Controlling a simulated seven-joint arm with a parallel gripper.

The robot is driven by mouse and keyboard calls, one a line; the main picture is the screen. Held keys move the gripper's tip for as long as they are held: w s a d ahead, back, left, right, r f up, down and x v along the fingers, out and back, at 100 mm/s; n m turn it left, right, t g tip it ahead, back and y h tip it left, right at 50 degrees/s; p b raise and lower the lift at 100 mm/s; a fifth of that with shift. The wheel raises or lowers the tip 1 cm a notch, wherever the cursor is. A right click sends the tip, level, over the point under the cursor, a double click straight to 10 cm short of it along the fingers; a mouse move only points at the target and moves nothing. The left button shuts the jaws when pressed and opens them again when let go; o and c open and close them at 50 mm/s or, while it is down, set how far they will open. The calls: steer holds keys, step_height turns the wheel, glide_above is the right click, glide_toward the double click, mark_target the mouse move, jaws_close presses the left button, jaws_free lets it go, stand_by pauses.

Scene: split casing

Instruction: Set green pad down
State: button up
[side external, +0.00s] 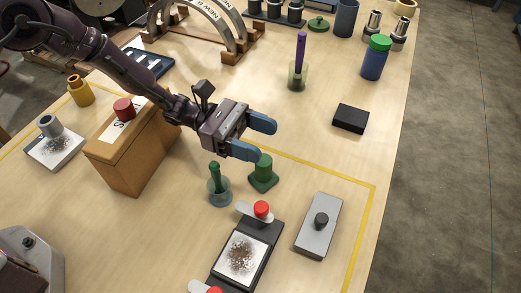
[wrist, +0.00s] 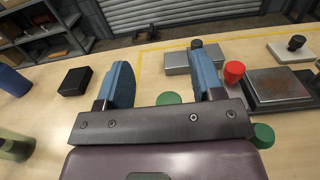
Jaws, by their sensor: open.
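The green pad (side external: 263,174) stands upright on the table, with a squarish base and a round green handle. My gripper (side external: 267,141) is open, with two blue fingers spread apart and nothing held between them. It is above and just beyond the pad in the side external view, and the near finger is close to the handle top. I cannot tell whether they touch. In the wrist view, a green round top (wrist: 168,98) shows between the fingers (wrist: 161,68), partly hidden by the gripper body.
A glass with a green-handled tool (side external: 216,185) stands close left of the pad. A grey block with a black knob (side external: 319,225) and a dark fixture with red knobs (side external: 244,252) are in front. A black box (side external: 351,118) lies right. Yellow tape (side external: 330,167) marks the table.

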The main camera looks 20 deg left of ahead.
steer(key=shift+r, duration=0.75)
steer(key=s+a+r+m+g+y, duration=0.1)
steer(key=s+a+r+m+y, duration=0.4)
steer(key=r, duration=0.3)
steer(key=s+a+r+m+g+y, duration=0.1)
steer(key=s+a+r+m+y, duration=0.25)
steer(key=a+r+m, duration=0.35)
steer(key=s+a+r+m+t+y, duration=0.3)
steer(key=s+a+r+y, duration=0.1)
steer(key=s+a, duration=0.3)
steer(key=s+a+r+m+t+y, duration=0.3)
steer(key=s+a, duration=0.5)
steer(key=a, duration=0.3)
steer(key=shift+r+t+y, duration=0.45)
steer(key=shift+t+y, duration=0.35)
steer(key=shift+y, duration=0.45)
